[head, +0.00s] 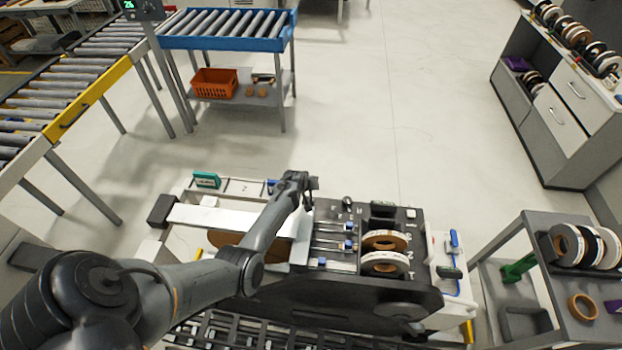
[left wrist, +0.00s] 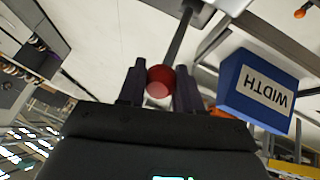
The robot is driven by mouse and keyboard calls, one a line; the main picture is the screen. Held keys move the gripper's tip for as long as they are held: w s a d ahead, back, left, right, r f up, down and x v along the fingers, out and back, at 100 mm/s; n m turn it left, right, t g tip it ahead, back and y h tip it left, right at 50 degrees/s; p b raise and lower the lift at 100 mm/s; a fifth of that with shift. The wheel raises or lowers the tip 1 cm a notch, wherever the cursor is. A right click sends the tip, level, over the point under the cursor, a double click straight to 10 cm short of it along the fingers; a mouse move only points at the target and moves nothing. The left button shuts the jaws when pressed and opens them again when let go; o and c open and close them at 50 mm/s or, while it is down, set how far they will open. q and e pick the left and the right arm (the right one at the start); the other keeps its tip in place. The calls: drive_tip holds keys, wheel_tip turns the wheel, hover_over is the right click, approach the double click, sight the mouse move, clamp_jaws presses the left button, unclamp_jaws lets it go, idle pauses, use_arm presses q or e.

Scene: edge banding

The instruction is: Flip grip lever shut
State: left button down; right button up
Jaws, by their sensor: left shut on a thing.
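My left gripper (head: 308,196) is over the edge banding machine (head: 345,290), at the far left part of its dark top plate. In the left wrist view the two dark fingers (left wrist: 160,92) are shut on a red ball knob (left wrist: 159,80). A grey lever rod (left wrist: 179,38) runs away from the knob. In the head view the knob and the lever are hidden by my gripper and wrist. My right gripper is not in view.
A blue block marked WIDTH (left wrist: 257,90) stands close to my left gripper. Tape rolls (head: 384,241) and small blue clamps (head: 349,245) sit on the machine. A white board (head: 225,218) lies to the left.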

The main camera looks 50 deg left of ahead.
use_arm(q)
drive_tip(key=shift+s+d, duration=0.25)
idle(0.3)
drive_tip(key=c, duration=0.8)
unclamp_jaws()
drive_tip(key=shift+s+d+r+p, duration=0.15)
drive_tip(key=shift+s+r+p, duration=0.1)
drive_tip(key=shift+r+p, duration=0.2)
drive_tip(key=shift+s+f+p+v, duration=0.15)
drive_tip(key=shift+p+v, duration=0.15)
drive_tip(key=shift+v, duration=2.1)
drive_tip(key=shift+s+f+p+v, duration=0.1)
drive_tip(key=shift+p+v, duration=0.15)
drive_tip(key=shift+v, duration=2.2)
drive_tip(key=shift+d, duration=0.2)
